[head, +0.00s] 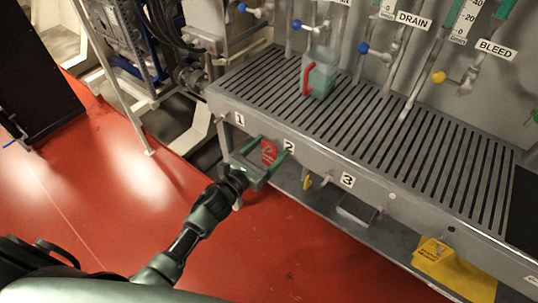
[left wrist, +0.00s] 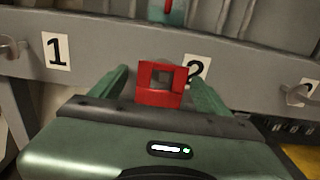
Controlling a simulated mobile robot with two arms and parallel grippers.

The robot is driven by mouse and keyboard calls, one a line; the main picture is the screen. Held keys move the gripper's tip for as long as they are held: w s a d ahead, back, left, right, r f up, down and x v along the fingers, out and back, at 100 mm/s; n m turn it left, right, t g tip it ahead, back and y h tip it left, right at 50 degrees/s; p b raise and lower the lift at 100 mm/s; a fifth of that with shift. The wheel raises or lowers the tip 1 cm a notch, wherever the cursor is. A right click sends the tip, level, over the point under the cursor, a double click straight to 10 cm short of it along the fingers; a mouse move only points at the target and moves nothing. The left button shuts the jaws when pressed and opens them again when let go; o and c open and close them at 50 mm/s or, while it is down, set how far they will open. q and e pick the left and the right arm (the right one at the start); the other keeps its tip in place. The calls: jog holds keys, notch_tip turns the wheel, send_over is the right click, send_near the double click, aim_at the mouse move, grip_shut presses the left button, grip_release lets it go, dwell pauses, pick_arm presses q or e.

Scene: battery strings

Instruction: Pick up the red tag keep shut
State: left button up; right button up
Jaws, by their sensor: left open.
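The red tag (head: 269,152) is at the front face of the grated bench, between the labels 1 and 2. In the left wrist view the red tag (left wrist: 160,98) has a square opening and overlaps part of the label 2. My left gripper (head: 262,164) is open, with its green fingers on either side of the tag. In the left wrist view my left gripper (left wrist: 158,80) shows a gap between each finger and the tag. What holds the tag up is hidden. My right gripper is not in view.
A clear jug (head: 322,76) with a red handle stands on the slotted bench top (head: 390,132). A yellow tag (head: 440,262) hangs lower right. Metal hooks (left wrist: 298,95) stick out from the bench front. Red floor (head: 130,190) is open at left.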

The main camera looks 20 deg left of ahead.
pick_arm(q)
jog(key=c, duration=1.4)
jog(key=shift+r, duration=0.1)
jog(key=shift+r, duration=0.5)
jog(key=b+v, duration=0.3)
jog(key=v, duration=1.5)
jog(key=s+d+r+n+y+p, duration=0.1)
jog(key=r+y, duration=0.1)
jog(key=r, duration=0.2)
jog(key=s+d+r+n+y+p, duration=0.1)
jog(key=s+r+y, duration=0.1)
jog(key=r, duration=0.3)
jog(key=s+d+r+n+t+y+p, duration=0.1)
jog(key=s+d+r+n+y, duration=0.1)
jog(key=r, duration=0.3)
jog(key=shift+d+p, duration=0.15)
jog(key=shift+p, duration=0.2)
